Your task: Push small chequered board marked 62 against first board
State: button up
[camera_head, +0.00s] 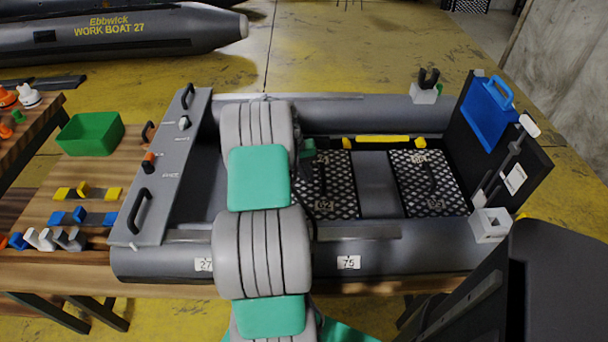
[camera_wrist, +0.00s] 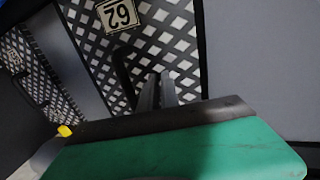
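The small chequered board marked 62 (camera_wrist: 180,40) fills the middle of the wrist view, with its number plate (camera_wrist: 118,14) at the top. A dark handle (camera_wrist: 123,78) stands on it. My gripper (camera_wrist: 158,88) is over this board, its two grey fingers close together beside the handle; whether they touch anything is unclear. A second chequered board (camera_wrist: 38,80) lies to the left, across a grey gap. In the head view the board nearer my arm (camera_head: 340,190), probably 62, is partly hidden by the arm. The other board (camera_head: 412,180) lies to its right, near the transom, with bare floor (camera_head: 376,185) between.
Grey boat tubes (camera_head: 390,238) run along both sides. A yellow bar (camera_head: 383,139) lies along the far edge of the boards. The black transom (camera_head: 510,140) with a blue part (camera_head: 488,105) closes the right end. A grey panel with handles (camera_head: 165,165) crosses the left.

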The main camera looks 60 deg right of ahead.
aim_at(342, 182)
jog(key=shift+s+d+f+p, duration=0.1)
jog(key=shift+s+d, duration=0.75)
jog(key=shift+s, duration=1.1)
jog(key=shift+s+d+f+p, duration=0.15)
jog(key=shift+s+d, duration=0.75)
jog(key=shift+s, duration=1.05)
jog(key=shift+s+d+f+p, duration=0.1)
jog(key=shift+s+d, duration=0.75)
jog(key=shift+s, duration=1.1)
jog(key=shift+w+a+r, duration=0.1)
jog(key=shift+w+a, duration=0.15)
jog(key=shift+w, duration=0.3)
jog(key=shift+w+a, duration=0.2)
jog(key=shift+w, duration=0.3)
notch_tip(342, 182, up, 9)
jog(key=p, duration=0.6)
jog(key=shift+d+r+p, duration=0.15)
jog(key=shift+d+p, duration=0.05)
jog(key=shift+p, duration=0.1)
